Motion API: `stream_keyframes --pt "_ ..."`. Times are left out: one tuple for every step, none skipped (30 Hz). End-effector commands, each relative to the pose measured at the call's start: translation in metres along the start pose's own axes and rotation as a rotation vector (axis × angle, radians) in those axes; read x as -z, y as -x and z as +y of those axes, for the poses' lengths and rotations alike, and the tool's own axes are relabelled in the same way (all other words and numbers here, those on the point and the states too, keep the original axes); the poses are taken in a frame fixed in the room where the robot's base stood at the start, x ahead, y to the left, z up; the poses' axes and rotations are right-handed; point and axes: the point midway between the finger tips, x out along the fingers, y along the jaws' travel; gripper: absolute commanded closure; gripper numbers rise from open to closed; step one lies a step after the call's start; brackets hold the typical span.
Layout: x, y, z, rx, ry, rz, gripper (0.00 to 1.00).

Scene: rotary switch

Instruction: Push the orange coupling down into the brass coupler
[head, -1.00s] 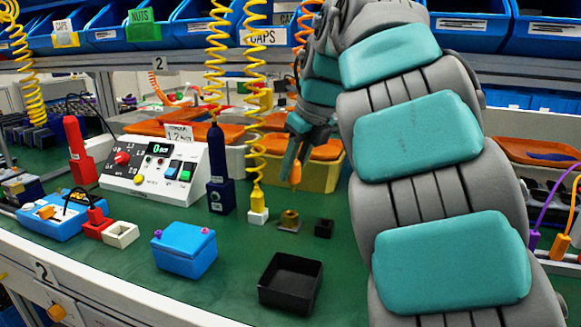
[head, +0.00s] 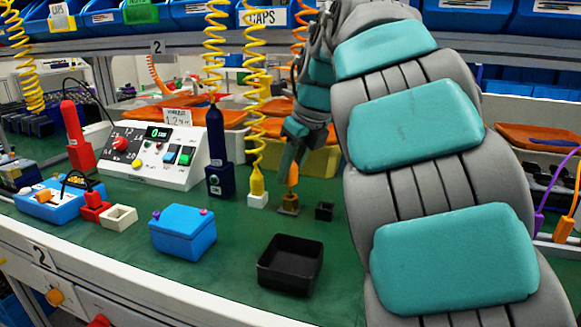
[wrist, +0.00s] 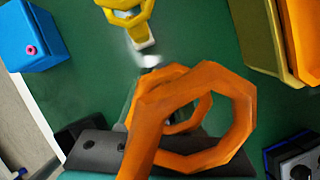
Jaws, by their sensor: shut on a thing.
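The orange coupling (head: 293,173) is held upright at my gripper (head: 289,165) in the head view. My gripper is shut on it. The brass coupler (head: 289,209) stands on the green bench directly below. The coupling's lower end is at the coupler's top in the picture; whether it touches or has entered cannot be told. In the wrist view the orange coiled hose (wrist: 190,112) fills the middle and hides the coupling's tip and the coupler. A dark grey part of my gripper shows at the lower left there.
A small black block (head: 324,211) stands just right of the coupler. A yellow plug in a white base (head: 258,200) stands close on its left. A black tray (head: 290,266) and a blue box (head: 182,233) are in front. A yellow bin (head: 322,161) is behind.

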Motion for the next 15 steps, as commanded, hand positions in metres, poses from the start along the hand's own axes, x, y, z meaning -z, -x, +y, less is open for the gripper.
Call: stream_keyframes --pt "-0.0001 0.0003 0.0 0.0 0.0 0.0 1.0" --pt "-0.0001 0.0003 0.0 0.0 0.0 0.0 1.0" --pt "-0.0001 0.0003 0.0 0.0 0.0 0.0 1.0" --pt "-0.0001 0.0003 0.0 0.0 0.0 0.0 1.0" --pt "-0.0001 0.0003 0.0 0.0 0.0 0.0 1.0" --pt "-0.0001 0.0003 -0.0001 0.0 0.0 0.0 1.0" --pt "0.0 0.0002 -0.0001 0.0 0.0 0.0 1.0" --pt "0.0001 0.0001 -0.0001 0.0 0.0 0.0 1.0" --pt "0.0003 -0.0003 -0.0001 0.0 0.0 0.0 1.0" --pt "0.0004 -0.0006 -0.0001 0.0 0.0 0.0 1.0" --pt "0.0006 -0.001 -0.0001 0.0 -0.001 0.0 1.0" --pt "0.0009 -0.0016 -0.0001 0.0 -0.001 -0.001 1.0" --pt "0.0011 -0.0022 -0.0002 0.0 -0.001 -0.001 1.0" --pt "0.0013 -0.0026 -0.0001 0.0 -0.001 -0.001 1.0" --pt "0.0016 -0.0033 -0.0001 0.0 -0.001 -0.001 1.0"
